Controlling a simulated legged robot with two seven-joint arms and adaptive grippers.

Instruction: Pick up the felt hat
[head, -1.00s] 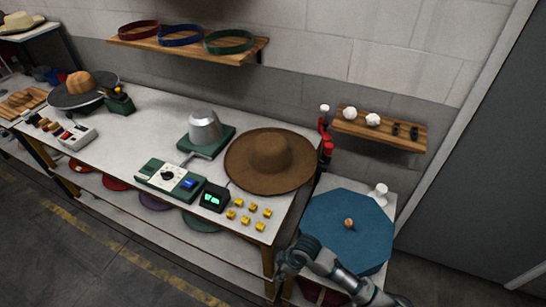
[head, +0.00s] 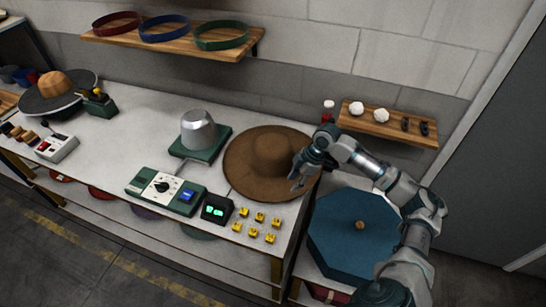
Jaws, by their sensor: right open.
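The brown wide-brimmed felt hat (head: 247,162) lies crown up on the right part of the white workbench. My right gripper (head: 294,181) is open at the hat's right side, over or beside the brim. I cannot tell whether it touches the brim. The gripper and wrist hide part of the hat's right edge. My left gripper is not in view.
A metal hat form (head: 198,130) stands left of the hat. A control box (head: 165,188), a small display (head: 216,208) and several yellow pieces (head: 255,227) lie in front. A blue octagonal box (head: 345,240) stands under my right arm. A wooden shelf (head: 385,127) is behind.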

